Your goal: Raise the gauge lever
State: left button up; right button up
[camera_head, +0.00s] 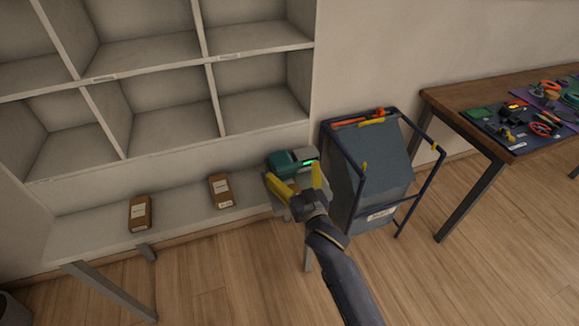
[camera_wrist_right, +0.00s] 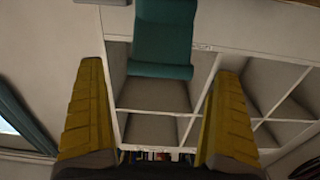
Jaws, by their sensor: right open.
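A teal device (camera_head: 284,161) with a lit green display stands at the right end of the low shelf in the head view. My right gripper (camera_head: 293,176) is just in front of it, with its two yellow fingers spread and nothing seen between them. In the right wrist view the open right gripper (camera_wrist_right: 158,72) shows a teal body (camera_wrist_right: 163,40) beyond and between its fingertips, apart from them as far as I can tell. I cannot make out a separate gauge lever; my gripper covers part of the device. My left gripper is not in view.
Two brown packages (camera_head: 140,212) and (camera_head: 221,190) lie on the low shelf (camera_head: 90,222), below empty white cubbies (camera_head: 172,85). A grey bin in a blue frame (camera_head: 370,165) stands close to the right. A wooden table (camera_head: 460,95) with tools and parts is farther right.

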aim_at(291, 168)
jog(key=shift+x, duration=1.45)
jog(key=shift+c, duration=0.6)
jog(key=shift+r, duration=0.15)
jog(key=c, duration=1.5)
